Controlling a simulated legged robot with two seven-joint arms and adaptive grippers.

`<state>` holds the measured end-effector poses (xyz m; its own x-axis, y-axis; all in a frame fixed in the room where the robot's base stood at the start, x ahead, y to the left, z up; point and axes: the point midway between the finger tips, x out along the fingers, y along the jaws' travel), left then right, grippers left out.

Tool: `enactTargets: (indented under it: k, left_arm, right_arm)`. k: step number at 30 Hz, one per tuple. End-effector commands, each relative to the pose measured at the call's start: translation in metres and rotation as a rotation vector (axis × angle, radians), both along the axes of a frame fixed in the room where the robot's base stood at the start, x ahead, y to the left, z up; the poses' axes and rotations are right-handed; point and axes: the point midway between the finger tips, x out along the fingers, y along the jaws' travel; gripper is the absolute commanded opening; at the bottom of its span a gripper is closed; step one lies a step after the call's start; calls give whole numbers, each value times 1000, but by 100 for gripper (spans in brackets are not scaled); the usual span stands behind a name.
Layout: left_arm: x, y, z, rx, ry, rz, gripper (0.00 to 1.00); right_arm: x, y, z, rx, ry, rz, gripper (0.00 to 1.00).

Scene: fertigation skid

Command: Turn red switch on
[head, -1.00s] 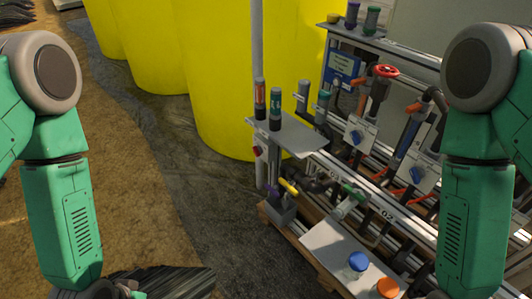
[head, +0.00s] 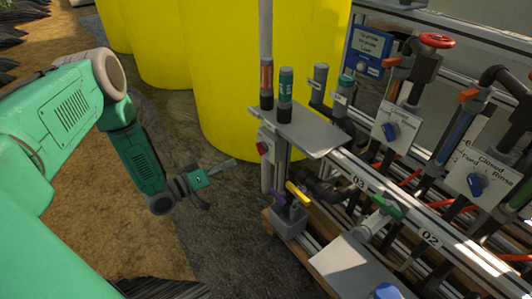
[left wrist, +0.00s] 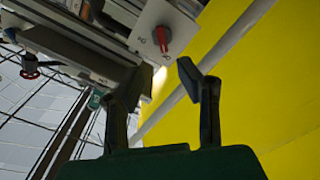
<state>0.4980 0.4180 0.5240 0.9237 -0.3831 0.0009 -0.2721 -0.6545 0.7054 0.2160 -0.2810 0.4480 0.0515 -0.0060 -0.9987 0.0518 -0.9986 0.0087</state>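The red switch (head: 263,148) is a small red knob on a light grey plate at the near left end of the skid, below a grey shelf. In the left wrist view the red switch (left wrist: 161,38) is at the top, just beyond the fingertips, with small unreadable marks on its plate. My left gripper (head: 218,172) is left of the switch in the head view, apart from it, pointing toward the skid. In the left wrist view my left gripper (left wrist: 160,74) has its two dark fingers apart with nothing between them. My right gripper is not in view.
A grey shelf (head: 311,132) with orange- and green-banded bottles juts out above the switch. Purple and yellow handles (head: 297,192) stick out below it. A pale upright pipe (head: 265,45) and yellow tanks (head: 225,95) stand behind. The ground left of the skid is clear.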

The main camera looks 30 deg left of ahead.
Motion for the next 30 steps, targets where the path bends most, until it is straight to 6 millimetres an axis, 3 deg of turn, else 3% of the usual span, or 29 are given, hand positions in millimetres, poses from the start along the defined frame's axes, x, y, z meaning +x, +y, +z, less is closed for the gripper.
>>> enactTargets:
  k: [9,15,29,30]
  left_arm:
    - [65,-25,-5,-2,-3,-2,31]
    - [92,-37,-4,-2,0,-1,31]
    - [103,-41,-2,-3,1,1,31]
    - [103,-40,-2,-3,1,1,17]
  right_arm:
    - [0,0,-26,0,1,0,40]
    - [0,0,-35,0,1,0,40]
    - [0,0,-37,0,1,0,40]
    - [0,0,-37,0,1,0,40]
